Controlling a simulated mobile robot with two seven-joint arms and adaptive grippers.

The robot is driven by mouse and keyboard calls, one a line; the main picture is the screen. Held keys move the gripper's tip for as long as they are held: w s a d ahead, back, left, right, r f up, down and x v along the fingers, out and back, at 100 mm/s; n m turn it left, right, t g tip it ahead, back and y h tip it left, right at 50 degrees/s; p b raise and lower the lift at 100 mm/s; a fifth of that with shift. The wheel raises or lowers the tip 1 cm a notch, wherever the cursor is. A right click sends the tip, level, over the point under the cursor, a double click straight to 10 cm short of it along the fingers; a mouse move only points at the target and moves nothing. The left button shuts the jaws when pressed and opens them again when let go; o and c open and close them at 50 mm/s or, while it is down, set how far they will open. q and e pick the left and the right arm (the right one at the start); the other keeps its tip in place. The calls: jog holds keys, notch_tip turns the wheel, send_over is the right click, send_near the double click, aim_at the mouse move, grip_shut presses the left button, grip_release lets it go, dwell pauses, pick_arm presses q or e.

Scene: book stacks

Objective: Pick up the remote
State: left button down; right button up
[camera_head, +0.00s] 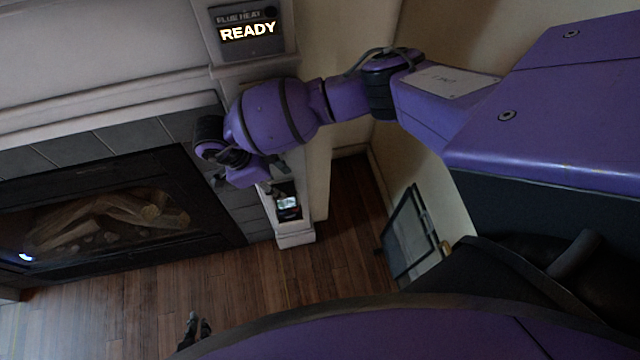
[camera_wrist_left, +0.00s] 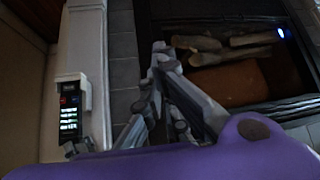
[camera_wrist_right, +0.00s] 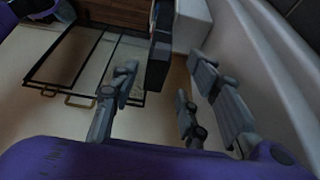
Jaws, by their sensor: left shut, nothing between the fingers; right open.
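The remote (camera_head: 288,204) is a small black device with a lit screen, mounted upright on the white fireplace column.
The fireplace (camera_head: 95,215) with logs is at left. A display reading READY (camera_head: 248,32) is on the upper column. A dark-framed panel (camera_head: 412,238) leans by the wall at right. The wooden floor (camera_head: 270,280) before the column is clear.

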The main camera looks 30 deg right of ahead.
aim_at(280, 187)
jog(key=x, duration=0.2)
jog(key=shift+d+f+b, duration=0.1)
jog(key=shift+f+b, duration=0.15)
jog(key=shift+b, duration=0.05)
jog(key=shift+s+f, duration=0.25)
jog(key=shift+s, duration=0.05)
jog(key=shift+s+f+b, duration=0.15)
jog(key=shift+f+b, duration=0.05)
jog(key=shift+b, duration=0.1)
jog(key=b+x, duration=0.1)
jog(key=x, duration=0.3)
jog(key=shift+f+b, duration=0.1)
jog(key=shift+b, duration=0.2)
jog(key=shift+d+f, duration=0.1)
jog(key=shift+f, duration=0.1)
jog(key=shift+w+r, duration=0.2)
jog(key=shift+w, duration=0.1)
jog(key=c, duration=0.7)
pick_arm(q)
jog(key=shift+s+a+f, duration=0.15)
jog(key=shift+s+f, duration=0.05)
jog(key=shift+f, duration=0.45)
jog(key=shift+s+a+f, duration=0.15)
jog(key=shift+s+f, duration=0.05)
jog(key=shift+f, duration=0.4)
pick_arm(e)
grip_shut()
